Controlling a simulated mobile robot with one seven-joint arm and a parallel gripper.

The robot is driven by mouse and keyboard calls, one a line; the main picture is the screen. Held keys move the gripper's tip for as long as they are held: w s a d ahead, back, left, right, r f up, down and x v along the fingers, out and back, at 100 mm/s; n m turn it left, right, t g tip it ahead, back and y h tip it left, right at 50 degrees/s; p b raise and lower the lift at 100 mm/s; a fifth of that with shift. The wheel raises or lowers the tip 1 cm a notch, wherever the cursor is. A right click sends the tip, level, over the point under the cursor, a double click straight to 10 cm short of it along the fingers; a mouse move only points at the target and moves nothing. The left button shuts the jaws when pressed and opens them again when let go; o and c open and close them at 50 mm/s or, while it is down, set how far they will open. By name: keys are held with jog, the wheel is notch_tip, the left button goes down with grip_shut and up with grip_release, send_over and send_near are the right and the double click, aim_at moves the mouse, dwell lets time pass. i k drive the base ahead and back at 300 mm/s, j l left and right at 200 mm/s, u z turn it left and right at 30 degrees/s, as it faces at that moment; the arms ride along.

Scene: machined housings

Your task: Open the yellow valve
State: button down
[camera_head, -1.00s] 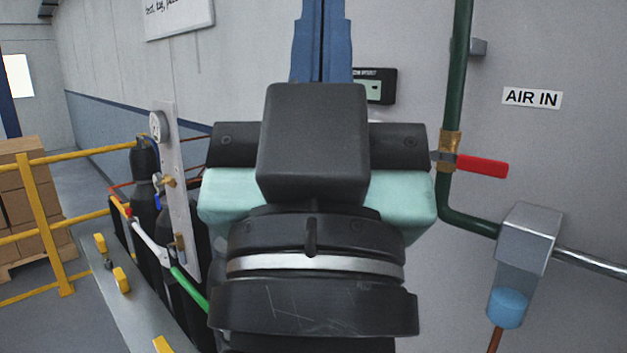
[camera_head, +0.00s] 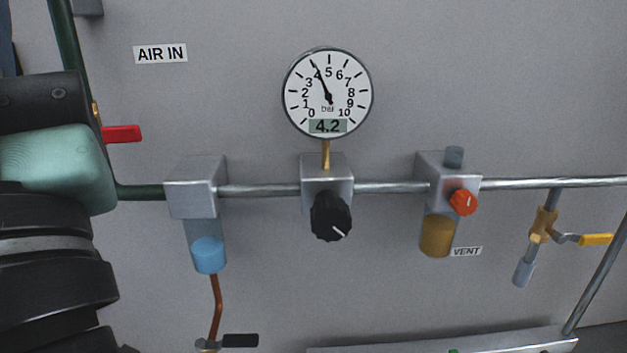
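The yellow valve (camera_head: 597,239) is at the far right of the head view. Its yellow lever points right, about level, across a short pipe that drops from the horizontal pipe. Its body (camera_head: 542,224) is brass, with a grey-blue end piece (camera_head: 524,272) below. The end of my arm shows at the left edge, dark with a pale teal block, well apart from the yellow valve. The fingers of my gripper are not visible, so I cannot tell whether they are open or shut.
A red lever (camera_head: 122,134) is close beside my arm. A round gauge (camera_head: 327,92) reads 4.2 above a black knob (camera_head: 331,216). An orange-red knob (camera_head: 463,202) sits by the VENT label (camera_head: 467,252). A black lever (camera_head: 240,340) is low. A slanted pipe (camera_head: 598,275) stands lower right.

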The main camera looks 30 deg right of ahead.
aim_at(605, 238)
jog(key=k+j+z, duration=0.1)
jog(key=z, duration=1.6)
jog(key=k+z, duration=0.3)
jog(key=k+l, duration=0.05)
jog(key=k, duration=0.05)
